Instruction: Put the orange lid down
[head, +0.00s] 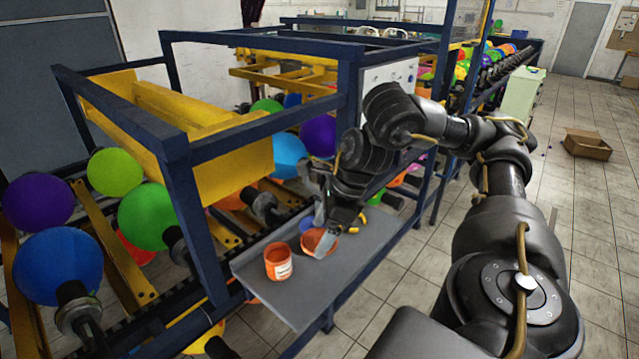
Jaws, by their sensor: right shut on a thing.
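An orange jar (280,268) with a white label stands upright on the grey shelf (298,304) of the machine. The orange lid (309,238) is just to the right of the jar, at the tip of my right gripper (322,241). My right gripper points down and is shut on the lid, with its fingers covering part of it. The lid is very low over the shelf; I cannot tell whether it touches. My left gripper is not in view.
The machine's blue frame post (196,225) rises left of the shelf, with colored balloons (148,216) behind it. A bluish object (306,224) sits behind the lid. A cardboard box (587,145) lies on the floor.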

